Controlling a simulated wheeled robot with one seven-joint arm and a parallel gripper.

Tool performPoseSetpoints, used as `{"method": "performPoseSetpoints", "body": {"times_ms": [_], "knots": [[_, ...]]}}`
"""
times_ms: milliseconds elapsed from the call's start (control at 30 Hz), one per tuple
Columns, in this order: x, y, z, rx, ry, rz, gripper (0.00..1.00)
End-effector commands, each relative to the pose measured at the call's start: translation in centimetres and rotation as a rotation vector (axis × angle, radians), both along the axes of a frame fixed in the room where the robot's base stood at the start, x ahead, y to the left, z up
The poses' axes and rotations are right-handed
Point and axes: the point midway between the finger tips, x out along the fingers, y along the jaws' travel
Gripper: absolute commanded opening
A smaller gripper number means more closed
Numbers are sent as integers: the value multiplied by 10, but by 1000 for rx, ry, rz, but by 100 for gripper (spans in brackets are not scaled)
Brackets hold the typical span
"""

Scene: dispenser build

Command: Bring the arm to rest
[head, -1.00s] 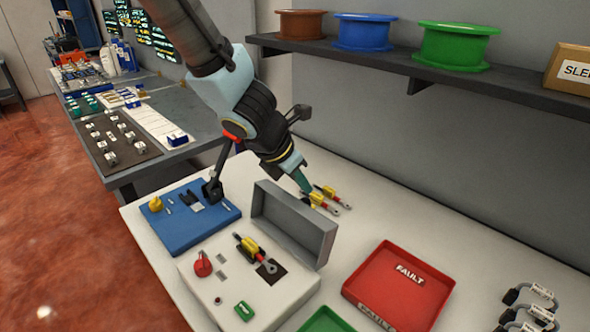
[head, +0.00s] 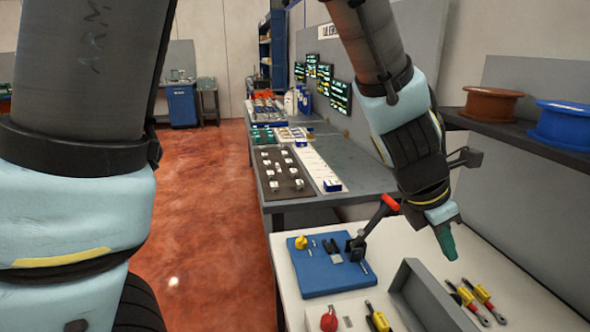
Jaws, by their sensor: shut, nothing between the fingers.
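My gripper (head: 447,243) is at the end of my arm, which hangs down from the upper middle of the head view. Its teal fingers are together, point down and hold nothing. Another link of my arm fills the left side of the view.
A blue fixture board (head: 326,278) with a red-handled lever (head: 372,228) stands left of the gripper. A wall shelf (head: 520,137) carries a brown spool (head: 492,104) and a blue spool (head: 565,122). A grey bench (head: 345,180) with small parts runs behind. Red floor (head: 205,220) is open at left.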

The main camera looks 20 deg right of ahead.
Motion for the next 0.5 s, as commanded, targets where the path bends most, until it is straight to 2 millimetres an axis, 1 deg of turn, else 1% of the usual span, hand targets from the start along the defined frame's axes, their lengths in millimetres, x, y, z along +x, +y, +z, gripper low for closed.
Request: {"method": "performPoseSetpoints", "body": {"times_ms": [67,133,167,233,267,300,367,400,467,500], "knots": [[6,4,-2,2,-13,-9,0],[20,12,-5,10,-46,-38,0],[28,18,-7,14,-67,-56,0],[51,35,-12,31,-131,-119,0],[62,45,-15,41,-162,-152,0],[78,59,-18,58,-204,-199,0],[99,82,-24,86,-267,-278,0],[112,98,-27,106,-307,-331,0],[131,123,-33,139,-361,-412,0],[142,140,-36,162,-394,-466,0]]}}
